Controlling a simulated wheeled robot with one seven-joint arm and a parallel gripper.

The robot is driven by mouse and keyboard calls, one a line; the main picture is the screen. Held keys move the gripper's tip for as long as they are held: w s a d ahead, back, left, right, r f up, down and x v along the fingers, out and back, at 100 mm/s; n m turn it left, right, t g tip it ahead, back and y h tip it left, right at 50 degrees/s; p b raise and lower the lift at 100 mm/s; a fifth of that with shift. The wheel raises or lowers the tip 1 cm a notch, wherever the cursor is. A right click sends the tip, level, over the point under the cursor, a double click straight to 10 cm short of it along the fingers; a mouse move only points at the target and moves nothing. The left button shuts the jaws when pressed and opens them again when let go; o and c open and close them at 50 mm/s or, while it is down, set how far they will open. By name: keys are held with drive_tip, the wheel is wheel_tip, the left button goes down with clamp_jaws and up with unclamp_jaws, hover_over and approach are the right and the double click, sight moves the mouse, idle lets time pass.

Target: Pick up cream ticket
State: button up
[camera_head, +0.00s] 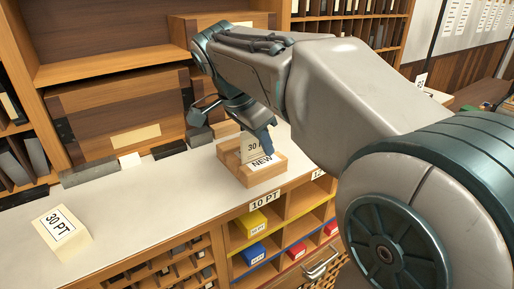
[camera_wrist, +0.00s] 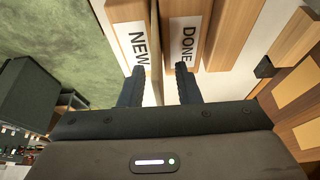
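A cream ticket (camera_head: 251,147) printed "30 PT" stands roughly upright in a small wooden tray (camera_head: 266,174) labelled "NEW", on the pale counter. My gripper (camera_head: 265,150) is over this tray, with a blue fingertip beside and partly overlapping the ticket. The "NEW" tray (camera_wrist: 122,12) and a "DONE" tray (camera_wrist: 178,12) show beyond the fingertips there.
A cream block (camera_head: 66,236) marked "30 PT" sits on the counter (camera_head: 150,205) at the left, with bare counter between it and the tray. Dark and white bars line the back. Pigeonholes with yellow, blue and red boxes are below the front edge; wooden shelving rises behind.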

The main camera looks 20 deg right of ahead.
clamp_jaws()
drive_tip(key=shift+r, duration=0.1)
